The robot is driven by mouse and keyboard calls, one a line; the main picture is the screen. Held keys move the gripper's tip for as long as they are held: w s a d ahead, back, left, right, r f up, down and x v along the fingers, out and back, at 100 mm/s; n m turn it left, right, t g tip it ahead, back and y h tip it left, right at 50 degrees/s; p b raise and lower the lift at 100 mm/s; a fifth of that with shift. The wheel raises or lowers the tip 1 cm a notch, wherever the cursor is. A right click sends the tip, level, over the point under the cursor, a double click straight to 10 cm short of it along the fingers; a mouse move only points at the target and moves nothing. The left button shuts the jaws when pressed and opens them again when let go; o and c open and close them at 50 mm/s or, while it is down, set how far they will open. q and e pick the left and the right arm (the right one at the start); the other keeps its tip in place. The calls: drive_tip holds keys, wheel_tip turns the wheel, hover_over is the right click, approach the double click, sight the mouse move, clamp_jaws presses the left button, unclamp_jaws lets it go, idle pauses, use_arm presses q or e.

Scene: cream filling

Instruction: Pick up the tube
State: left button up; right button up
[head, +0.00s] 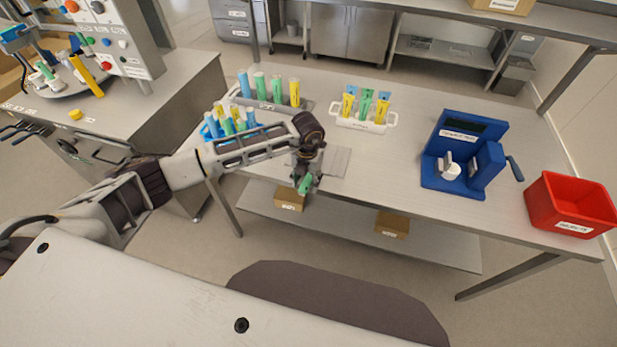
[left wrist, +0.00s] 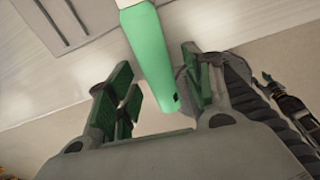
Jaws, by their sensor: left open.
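A green tube (left wrist: 150,55) with a white end shows in the left wrist view, between the two green-padded fingers of my left gripper (left wrist: 158,92). The fingers are apart, with a gap visible on the tube's left side; on its right the finger looks close, and I cannot tell if it touches. In the head view my left gripper (head: 305,180) points down at the front edge of the metal table, beside a flat plate (head: 334,161). A small bright green patch shows at its fingers there. My right gripper is not in view.
Racks of coloured tubes stand behind: a blue one (head: 207,131), a grey one (head: 306,105) and a white one (head: 391,117). A blue device (head: 436,165) and a red bin (head: 572,192) stand at right. The table between the plate and the device is clear.

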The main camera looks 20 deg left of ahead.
sight(307, 180)
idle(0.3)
use_arm(q)
drive_tip(key=shift+c, duration=0.2)
drive_tip(key=c, duration=0.7)
drive_tip(key=shift+c, duration=0.2)
drive_tip(key=shift+r, duration=0.1)
drive_tip(key=shift+r, duration=0.45)
wheel_tip(307, 180, up, 8)
drive_tip(key=shift+f+b, duration=0.15)
drive_tip(key=shift+b, duration=0.7)
drive_tip(key=shift+r, duration=0.6)
